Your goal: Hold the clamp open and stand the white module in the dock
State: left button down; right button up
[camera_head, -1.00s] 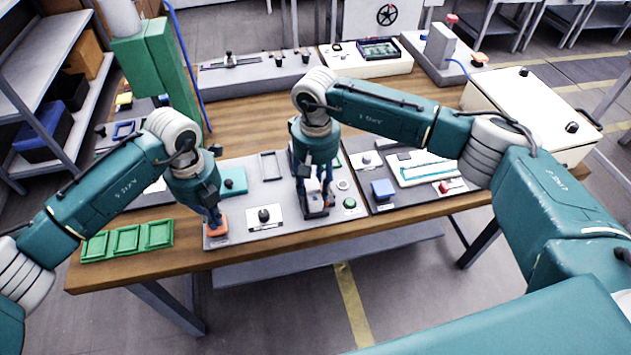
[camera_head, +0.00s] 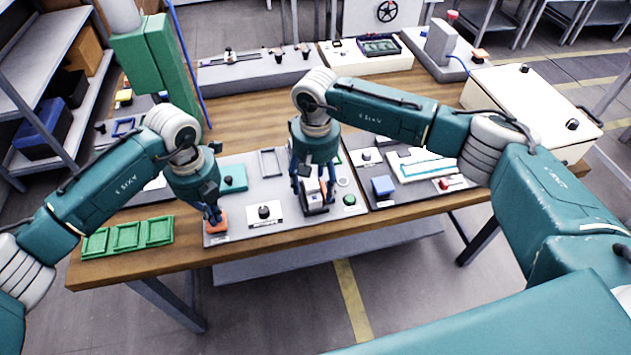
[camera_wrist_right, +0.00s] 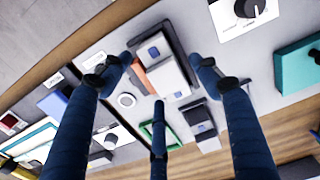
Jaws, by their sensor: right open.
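The white module (camera_wrist_right: 172,82) is in the dark dock (camera_wrist_right: 182,48), between my right gripper's spread fingers in the right wrist view. A blue square marks its pale face, and an orange part (camera_wrist_right: 140,74) lies beside it. I cannot tell whether it stands fully upright. In the head view, the module (camera_head: 315,197) shows white above the dock (camera_head: 319,212). My right gripper (camera_head: 314,190) is open around it, fingers apart from it. My left gripper (camera_head: 212,216) is down at the orange pad (camera_head: 216,227) at the panel's left front corner; its fingertips are partly hidden.
Beside the dock are a black knob on a white plate (camera_head: 264,214), a green button (camera_head: 349,200) and a blue block (camera_head: 383,187). Green trays (camera_head: 127,236) lie at the table's left front. A tall green column (camera_head: 160,65) stands behind my left arm.

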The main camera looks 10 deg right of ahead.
notch_tip(320, 180, up, 12)
dwell(0.5)
notch_tip(320, 180, up, 6)
dwell(0.7)
pick_arm(q)
jog(key=shift+r+p, duration=2)
jog(key=shift+r, duration=1.5)
pick_arm(e)
notch_tip(320, 180, up, 4)
jog(key=shift+f, duration=0.1)
